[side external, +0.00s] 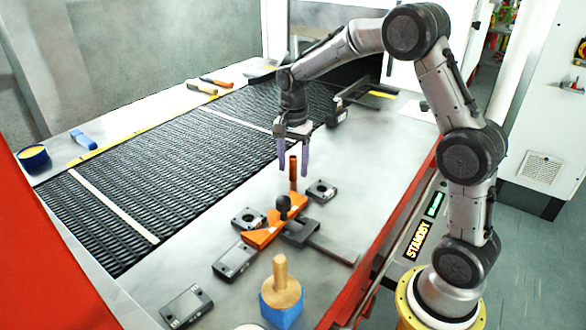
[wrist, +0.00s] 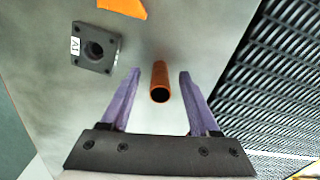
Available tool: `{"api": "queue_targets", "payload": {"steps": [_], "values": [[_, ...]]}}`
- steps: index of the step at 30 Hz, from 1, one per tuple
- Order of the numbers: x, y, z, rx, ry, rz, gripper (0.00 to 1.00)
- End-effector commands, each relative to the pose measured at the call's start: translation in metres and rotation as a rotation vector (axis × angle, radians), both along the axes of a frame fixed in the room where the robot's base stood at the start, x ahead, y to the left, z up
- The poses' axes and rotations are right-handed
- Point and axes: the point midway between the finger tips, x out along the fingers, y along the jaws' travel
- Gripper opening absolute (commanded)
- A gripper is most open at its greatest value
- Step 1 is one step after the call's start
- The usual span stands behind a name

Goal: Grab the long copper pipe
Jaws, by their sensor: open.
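The copper pipe (side external: 293,174) stands upright on the grey table, to the right of the belt. In the wrist view the copper pipe (wrist: 159,75) shows its open round end facing the camera. My gripper (side external: 294,173) points down over it, with its purple fingers apart. In the wrist view my gripper (wrist: 159,74) has one finger on each side of the pipe, with visible gaps on both sides. The fingertips look level with the pipe's upper part; the exact depth is hard to tell.
A black block with a hole (side external: 321,190) stands close to the pipe; another (side external: 249,218) is left of an orange fixture (side external: 262,236) with a black knob (side external: 283,205). A wooden peg on a blue base (side external: 281,292) stands in front. The mesh belt (side external: 150,180) runs behind.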

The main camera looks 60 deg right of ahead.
Motion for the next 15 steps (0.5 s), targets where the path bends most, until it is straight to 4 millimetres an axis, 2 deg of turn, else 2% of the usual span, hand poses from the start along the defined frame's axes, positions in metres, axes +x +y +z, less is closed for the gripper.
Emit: {"api": "queue_targets", "payload": {"steps": [3,13,15], "values": [[0.0001,0.0001,0.0002,0.0,0.0,0.0,0.6],[0.0001,0.0,0.0006,0.0,0.0,0.0,0.01],[0.0001,0.0,0.0007,0.0,0.0,0.0,0.0]]}}
